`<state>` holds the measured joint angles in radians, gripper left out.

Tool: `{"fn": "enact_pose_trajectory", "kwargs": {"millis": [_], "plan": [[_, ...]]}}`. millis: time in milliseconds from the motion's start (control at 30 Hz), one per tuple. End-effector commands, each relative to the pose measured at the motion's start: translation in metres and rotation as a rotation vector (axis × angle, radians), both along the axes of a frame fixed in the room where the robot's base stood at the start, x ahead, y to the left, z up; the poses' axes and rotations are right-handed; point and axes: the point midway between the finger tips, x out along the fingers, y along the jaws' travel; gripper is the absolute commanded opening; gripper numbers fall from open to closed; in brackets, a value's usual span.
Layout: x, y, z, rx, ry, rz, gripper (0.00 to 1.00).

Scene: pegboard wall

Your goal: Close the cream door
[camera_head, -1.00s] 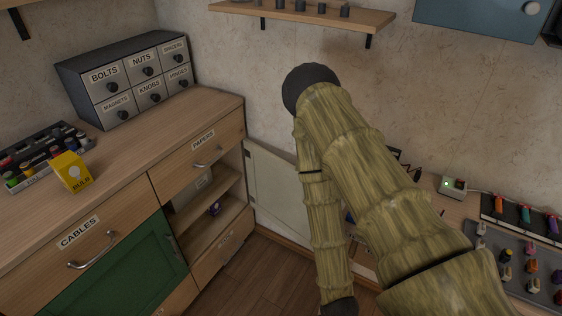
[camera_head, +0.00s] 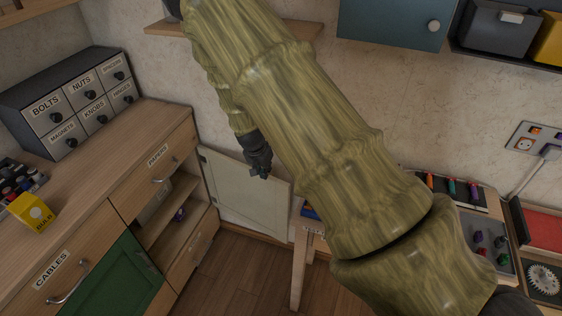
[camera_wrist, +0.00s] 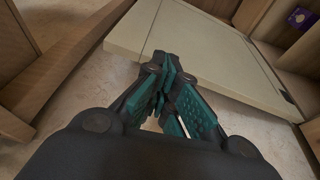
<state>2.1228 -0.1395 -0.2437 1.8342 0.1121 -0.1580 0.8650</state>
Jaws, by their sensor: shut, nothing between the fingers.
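The cream door (camera_head: 246,197) stands wide open, hinged at the right side of the open shelf compartment (camera_head: 172,212) in the wooden cabinet. In the head view my gripper (camera_head: 262,172) hangs in front of the door's upper right part. In the wrist view the cream door (camera_wrist: 215,50) fills the upper middle, and my gripper (camera_wrist: 168,75) is shut and empty, its fingertips near the door's edge. I cannot tell whether they touch it. My arm hides part of the wall and the right-hand table.
The green door (camera_head: 118,275) beside the compartment is shut. A table (camera_head: 300,262) stands right of the cream door. Wooden floor (camera_head: 232,270) lies clear in front of the compartment.

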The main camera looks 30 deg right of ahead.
Motion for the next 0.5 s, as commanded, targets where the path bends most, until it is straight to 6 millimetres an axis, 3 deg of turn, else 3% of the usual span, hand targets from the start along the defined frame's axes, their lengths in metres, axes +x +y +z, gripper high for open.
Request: {"fn": "enact_pose_trajectory", "kwargs": {"millis": [33,100,200,500], "plan": [[0.016,-0.001,0.020,-0.007,-0.017,-0.023,0.00],[0.028,-0.004,0.036,-0.013,-0.032,-0.051,0.00],[0.037,-0.006,0.046,-0.017,-0.039,-0.073,0.00],[0.042,-0.014,0.024,-0.018,-0.040,-0.077,0.00]]}}
